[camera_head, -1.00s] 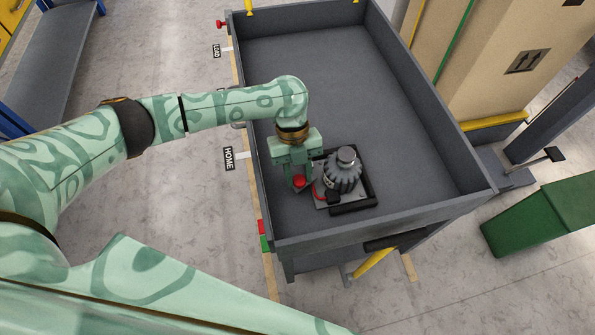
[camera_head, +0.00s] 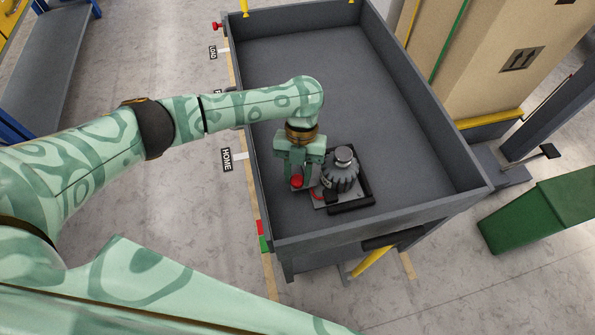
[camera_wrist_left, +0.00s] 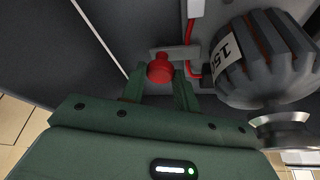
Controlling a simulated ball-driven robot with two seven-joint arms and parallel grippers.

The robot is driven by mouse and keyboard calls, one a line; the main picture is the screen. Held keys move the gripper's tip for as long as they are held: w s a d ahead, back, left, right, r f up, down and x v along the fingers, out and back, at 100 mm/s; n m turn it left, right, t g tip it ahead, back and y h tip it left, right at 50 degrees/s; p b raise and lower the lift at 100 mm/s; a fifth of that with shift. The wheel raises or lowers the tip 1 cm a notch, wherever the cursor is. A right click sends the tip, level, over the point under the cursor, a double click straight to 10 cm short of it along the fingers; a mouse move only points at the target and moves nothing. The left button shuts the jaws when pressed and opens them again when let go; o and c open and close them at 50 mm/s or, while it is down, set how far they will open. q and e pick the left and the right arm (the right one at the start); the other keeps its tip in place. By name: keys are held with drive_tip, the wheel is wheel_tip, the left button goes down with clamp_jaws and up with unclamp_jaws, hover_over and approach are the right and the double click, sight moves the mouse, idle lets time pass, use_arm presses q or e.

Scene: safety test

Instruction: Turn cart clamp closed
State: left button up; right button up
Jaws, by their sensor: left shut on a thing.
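A clamp with a red round knob (camera_head: 297,182) sits at the near left inside the grey cart (camera_head: 330,75). In the left wrist view the red knob (camera_wrist_left: 160,69) lies between the finger ends, beside a short grey bar (camera_wrist_left: 176,53). My left gripper (camera_head: 296,179) reaches down over the cart's left wall and is shut on the knob. It also shows in the left wrist view (camera_wrist_left: 159,82). The fingers partly hide the clamp in the head view. I cannot tell the clamp's angle exactly. My right gripper is not in view.
A dark ribbed device (camera_head: 340,174) with a metal cap stands right beside the gripper. A red cable (camera_wrist_left: 188,50) runs near the knob. The cart's far floor is clear. HOME (camera_head: 227,160) and LOAD (camera_head: 213,52) labels stand outside the left wall.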

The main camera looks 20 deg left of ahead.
use_arm(q)
drive_tip(key=o, duration=0.9)
drive_tip(key=shift+o, duration=0.2)
drive_tip(key=p+v, duration=0.5)
drive_tip(key=v, duration=1.1)
drive_tip(key=shift+r, duration=0.2)
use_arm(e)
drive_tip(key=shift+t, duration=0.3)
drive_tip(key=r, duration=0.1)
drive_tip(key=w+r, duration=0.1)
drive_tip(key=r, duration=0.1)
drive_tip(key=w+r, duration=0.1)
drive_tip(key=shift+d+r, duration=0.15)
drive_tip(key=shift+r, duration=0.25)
